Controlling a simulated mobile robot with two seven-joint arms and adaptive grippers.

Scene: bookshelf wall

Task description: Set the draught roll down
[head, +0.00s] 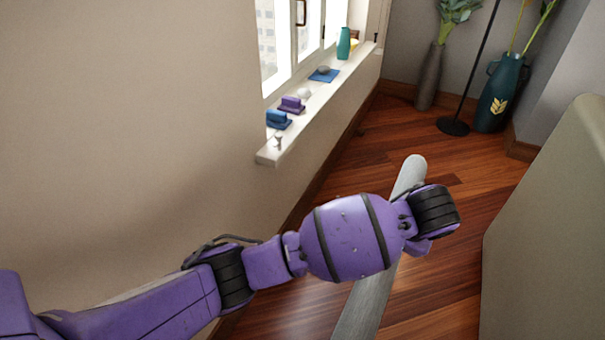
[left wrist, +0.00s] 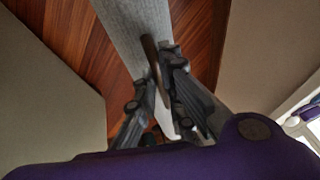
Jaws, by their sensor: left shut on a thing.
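The draught roll (head: 368,300) is a long, light grey, rounded roll. In the head view it runs slantwise behind my purple left arm, and its middle is hidden by that arm. In the left wrist view the roll (left wrist: 128,28) runs from the top down between my fingers, with a dark brown strip, perhaps a strap, across it. My left gripper (left wrist: 157,82) is shut on the roll, which appears held above the wooden floor. The fingers are hidden behind the wrist in the head view. My right gripper is in neither view.
A window sill (head: 330,92) holds several small items, including a teal vase (head: 344,43). Tall plant vases (head: 500,93) and a thin dark stand (head: 453,126) are at the back. A beige panel (head: 550,230) stands at right. Wooden floor (head: 365,165) is clear between.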

